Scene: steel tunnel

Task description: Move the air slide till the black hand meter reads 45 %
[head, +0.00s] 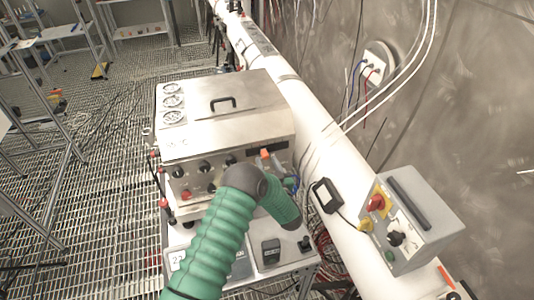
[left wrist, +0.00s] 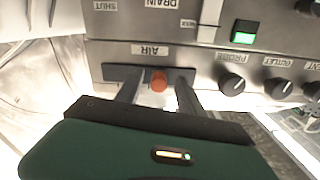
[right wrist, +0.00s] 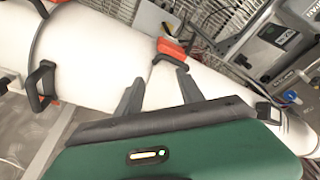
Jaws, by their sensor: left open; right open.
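The air slide is an orange knob (left wrist: 159,80) in a dark slot under the AIR label, upside down in the left wrist view. My left gripper (left wrist: 158,88) is open, with one finger on each side of the knob; contact cannot be told. In the head view the orange knob (head: 264,153) shows at the right of the steel box's front, with my left gripper (head: 271,163) at it, partly hidden by my green arm. A dark hand meter (head: 271,251) lies on the ledge below; its reading is illegible. My right gripper (right wrist: 158,78) is open and empty.
The steel box (head: 225,110) has several black knobs and a handle on top. A grey switch box (head: 410,225) stands right, beside the white pipe (head: 330,140). A black-and-red clamp handle (right wrist: 170,47) shows near my right gripper. A green lamp (left wrist: 243,38) is lit.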

